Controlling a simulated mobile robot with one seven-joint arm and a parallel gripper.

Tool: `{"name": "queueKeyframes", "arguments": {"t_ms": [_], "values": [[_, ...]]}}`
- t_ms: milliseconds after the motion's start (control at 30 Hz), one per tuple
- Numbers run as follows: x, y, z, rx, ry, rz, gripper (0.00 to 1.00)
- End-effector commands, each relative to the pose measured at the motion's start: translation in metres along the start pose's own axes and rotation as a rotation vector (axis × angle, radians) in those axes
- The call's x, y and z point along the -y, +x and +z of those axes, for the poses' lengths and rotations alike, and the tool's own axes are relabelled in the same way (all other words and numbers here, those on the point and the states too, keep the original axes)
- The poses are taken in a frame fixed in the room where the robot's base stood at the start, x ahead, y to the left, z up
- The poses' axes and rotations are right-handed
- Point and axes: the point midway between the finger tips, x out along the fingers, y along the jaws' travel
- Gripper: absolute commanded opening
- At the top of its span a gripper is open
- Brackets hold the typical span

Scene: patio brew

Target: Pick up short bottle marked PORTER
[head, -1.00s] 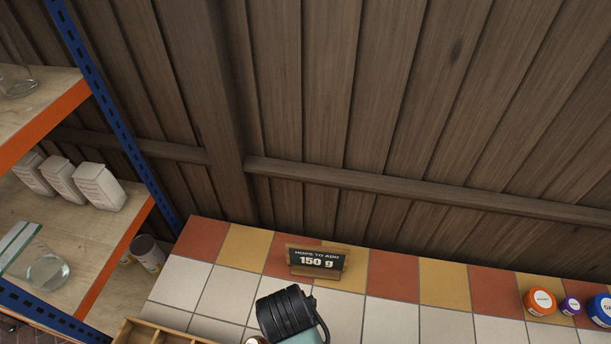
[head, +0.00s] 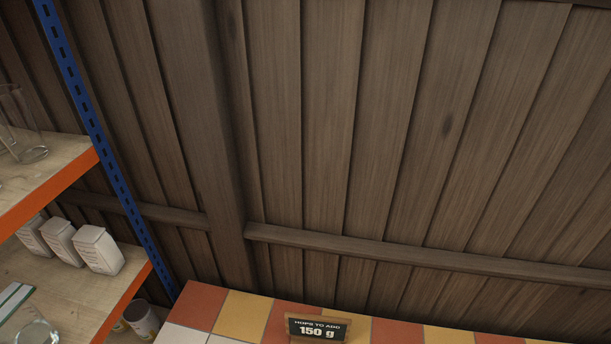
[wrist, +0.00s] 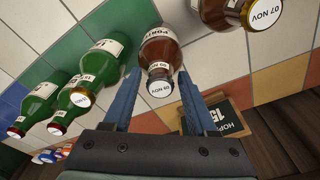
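In the wrist view a brown bottle (wrist: 160,52) has a pale label on which letters like "PORT" show. Its white cap (wrist: 159,87) reads "09 NOV". My gripper (wrist: 159,74) is open, with one blue finger on each side of the bottle's capped end. I see no clear contact between the fingers and the glass. Neither the bottle nor my gripper shows in the head view.
A second brown bottle (wrist: 247,10), cap "07 NOV", stands to the right. Several green bottles (wrist: 40,103) stand to the left. The hops sign (head: 317,328) stands on the tiled counter (head: 245,312). A blue-and-orange shelf rack (head: 95,165) is at left.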

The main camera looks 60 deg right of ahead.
Motion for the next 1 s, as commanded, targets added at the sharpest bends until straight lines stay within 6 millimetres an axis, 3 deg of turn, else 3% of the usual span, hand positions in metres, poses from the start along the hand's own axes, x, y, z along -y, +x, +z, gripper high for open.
{"name": "queueKeyframes", "arguments": {"t_ms": [33,300,1000], "values": [[0.0001,-0.0002,0.0,0.0,0.0,0.0,0.47],[0.0,-0.0003,0.0,0.0,0.0,0.0,0.0],[-0.0001,-0.0005,0.0,0.0,0.0,0.001,0.0]]}}
